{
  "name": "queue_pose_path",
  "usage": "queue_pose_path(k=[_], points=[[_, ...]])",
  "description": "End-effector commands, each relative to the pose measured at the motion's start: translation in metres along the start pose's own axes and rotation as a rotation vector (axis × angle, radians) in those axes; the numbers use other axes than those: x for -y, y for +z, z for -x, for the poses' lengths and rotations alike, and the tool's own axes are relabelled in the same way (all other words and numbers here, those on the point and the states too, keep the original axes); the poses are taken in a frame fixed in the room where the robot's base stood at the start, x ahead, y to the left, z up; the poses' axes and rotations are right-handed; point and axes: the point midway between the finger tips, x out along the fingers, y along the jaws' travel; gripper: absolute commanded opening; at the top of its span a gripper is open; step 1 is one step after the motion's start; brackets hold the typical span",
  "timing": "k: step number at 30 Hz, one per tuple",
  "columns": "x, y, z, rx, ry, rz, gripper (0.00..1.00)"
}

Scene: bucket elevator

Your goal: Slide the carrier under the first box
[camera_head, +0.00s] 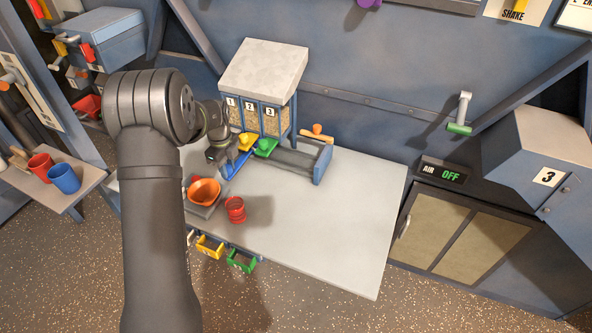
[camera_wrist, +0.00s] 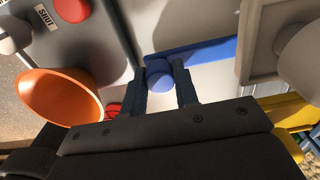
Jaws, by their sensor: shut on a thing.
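My gripper (camera_wrist: 160,88) is shut on a round blue knob (camera_wrist: 158,72) in the wrist view. A long blue bar (camera_wrist: 195,50) lies just beyond the knob; it looks joined to it, but the joint is not clear. In the head view my gripper (camera_head: 222,154) is at the left end of this blue piece (camera_head: 239,165), in front of the boxes. The first box (camera_head: 234,112), labelled 1, is the leftmost of three grain-filled boxes under a pale lid. Its lower part is partly hidden by my arm. I cannot tell for certain which part is the carrier.
A yellow piece (camera_head: 247,140) and a green piece (camera_head: 265,147) sit below the boxes. A dark track (camera_head: 300,160) runs right to a blue end plate (camera_head: 323,164). An orange bowl (camera_head: 204,191) and a red cup (camera_head: 235,209) stand in front. The table's right side is clear.

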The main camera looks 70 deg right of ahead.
Motion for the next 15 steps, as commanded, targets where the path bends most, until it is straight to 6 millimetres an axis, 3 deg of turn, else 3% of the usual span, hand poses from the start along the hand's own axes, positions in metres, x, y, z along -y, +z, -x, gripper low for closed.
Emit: queue_pose_path(k=[4,5,7,15], points=[[0.0011,0.0001,0.0015,0.001,-0.004,0.0,0.15],[0.0011,0.0001,0.0014,0.001,-0.004,0.0,0.33],[0.001,0.0001,0.0012,0.001,-0.003,0.0,0.47],[0.0004,-0.0001,0.0009,0.001,-0.001,0.0,0.48]])
